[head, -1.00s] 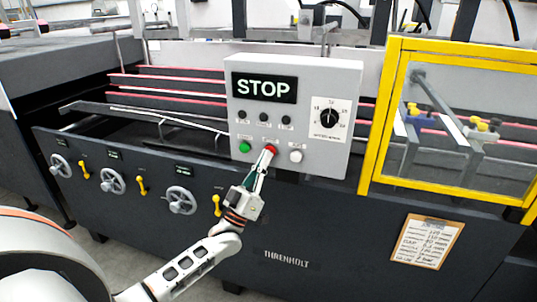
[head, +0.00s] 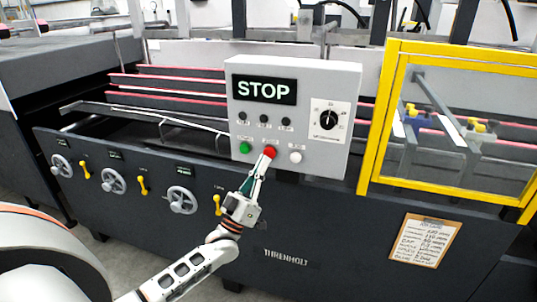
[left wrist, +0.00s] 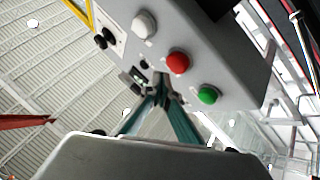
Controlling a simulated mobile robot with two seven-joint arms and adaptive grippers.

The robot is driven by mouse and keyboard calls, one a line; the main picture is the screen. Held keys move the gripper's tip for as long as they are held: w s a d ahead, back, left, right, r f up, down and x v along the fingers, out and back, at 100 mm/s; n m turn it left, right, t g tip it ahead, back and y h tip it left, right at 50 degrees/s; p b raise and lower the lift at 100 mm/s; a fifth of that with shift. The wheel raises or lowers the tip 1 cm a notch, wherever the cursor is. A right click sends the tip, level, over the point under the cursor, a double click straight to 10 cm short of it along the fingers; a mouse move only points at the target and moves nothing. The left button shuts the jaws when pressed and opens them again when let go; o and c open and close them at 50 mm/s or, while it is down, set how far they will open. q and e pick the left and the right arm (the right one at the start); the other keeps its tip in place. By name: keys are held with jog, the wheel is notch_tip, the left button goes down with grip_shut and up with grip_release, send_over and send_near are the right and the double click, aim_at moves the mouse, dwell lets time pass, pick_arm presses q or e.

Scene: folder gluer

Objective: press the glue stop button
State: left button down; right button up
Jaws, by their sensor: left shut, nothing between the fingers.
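The grey control box (head: 315,95) hangs on the front of the machine, and its display (head: 264,88) reads STOP. Along its lower edge are a green button (head: 245,147), a red button (head: 270,152) and a white button (head: 296,157). The red button also shows in the left wrist view (left wrist: 178,62), between the white (left wrist: 144,23) and green ones. My left gripper (head: 262,162) is shut and empty, with its tips just below the red button. In the left wrist view the tips (left wrist: 161,82) look apart from the red button. My right gripper is not in view.
A black dial (head: 328,119) is on the right of the box. A yellow-framed guard (head: 375,120) stands to the right. Handwheels (head: 181,200) and yellow levers (head: 217,204) line the machine front at left. A clipboard (head: 425,241) hangs lower right.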

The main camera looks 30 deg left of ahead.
pick_arm(q)
jog(key=s+p, duration=0.1)
jog(key=s, duration=0.1)
jog(key=s+d, duration=0.1)
jog(key=s, duration=0.1)
jog(key=shift+s+p, duration=0.15)
jog(key=shift+p, duration=0.2)
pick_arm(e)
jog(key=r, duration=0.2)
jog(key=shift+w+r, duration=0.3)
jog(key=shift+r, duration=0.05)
pick_arm(q)
jog(key=s+d+f+m+g+h, duration=0.1)
jog(key=s+d+f+m+g, duration=0.2)
jog(key=d+f, duration=0.45)
jog(key=s+d+f+m+g+h, duration=0.1)
jog(key=s+d+f+m+g, duration=0.2)
jog(key=f, duration=0.8)
jog(key=s+d+f+g+y, duration=0.1)
jog(key=s+d+f+g, duration=0.2)
jog(key=s+f+g, duration=0.2)
jog(key=s+d+f+m+g, duration=0.1)
jog(key=s+d+f+g, duration=0.2)
jog(key=s+f, duration=0.7)
jog(key=shift+s+d+f+g+y, duration=0.2)
jog(key=shift+s+f+g+y, duration=0.2)
jog(key=shift+s+g, duration=0.5)
